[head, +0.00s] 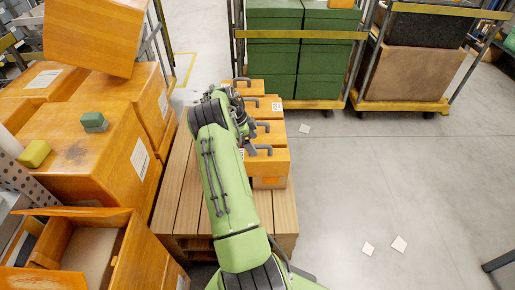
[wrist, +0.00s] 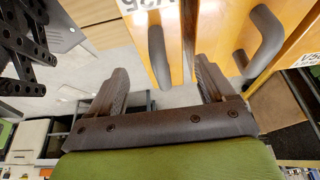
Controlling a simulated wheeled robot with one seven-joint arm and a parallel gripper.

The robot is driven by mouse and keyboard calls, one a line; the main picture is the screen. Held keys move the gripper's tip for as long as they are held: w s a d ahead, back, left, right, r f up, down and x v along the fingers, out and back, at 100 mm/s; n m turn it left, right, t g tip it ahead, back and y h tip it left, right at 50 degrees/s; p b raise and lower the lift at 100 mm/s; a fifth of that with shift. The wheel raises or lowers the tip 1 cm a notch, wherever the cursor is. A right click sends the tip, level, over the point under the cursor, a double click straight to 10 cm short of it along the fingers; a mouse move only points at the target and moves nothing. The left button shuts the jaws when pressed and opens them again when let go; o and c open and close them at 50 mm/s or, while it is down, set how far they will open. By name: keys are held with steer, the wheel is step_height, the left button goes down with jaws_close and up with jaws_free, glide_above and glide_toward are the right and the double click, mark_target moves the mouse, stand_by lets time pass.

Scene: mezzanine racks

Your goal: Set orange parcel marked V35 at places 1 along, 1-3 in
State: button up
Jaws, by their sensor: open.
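In the wrist view, an orange parcel (wrist: 171,20) with a grey bar handle (wrist: 158,55) carries a white label, partly cut off at the top edge, that seems to read V35 upside down. My gripper (wrist: 161,72) is open and empty, and the handle appears between its fingers; I see no contact. In the head view, my gripper (head: 243,130) is over several orange parcels with handles (head: 268,160) standing in a row on a wooden pallet (head: 188,205). Their labels are too small to read there, and my arm hides part of the row.
Large orange crates (head: 88,140) stand close on the left, one tilted on top (head: 95,35). An open orange box (head: 85,250) is at lower left. Trolleys with green boxes (head: 272,55) and a brown box (head: 415,75) stand behind. The floor (head: 375,190) at right is mostly clear.

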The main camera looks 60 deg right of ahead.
steer(key=w+a+r+n+t+p, duration=0.1)
steer(key=w+a+r+n, duration=0.3)
steer(key=r, duration=0.4)
steer(key=w+a+r+n+t, duration=0.1)
steer(key=w+a+r, duration=0.2)
steer(key=a+r, duration=0.3)
steer(key=a+r+n+t, duration=0.4)
steer(key=a+r+n, duration=0.75)
steer(key=a, duration=0.55)
steer(key=s+a+r+n+t+y, duration=0.1)
steer(key=s+a+n, duration=0.6)
steer(key=a, duration=0.2)
steer(key=s+a+n+t+y, duration=0.1)
steer(key=s+a+n+t, duration=0.1)
steer(key=s+a+n, duration=0.5)
steer(key=s+a, duration=0.1)
steer(key=a, duration=0.2)
steer(key=shift+s+a+r+t, duration=0.2)
steer(key=shift+a+r+t, duration=0.1)
steer(key=shift+r, duration=0.05)
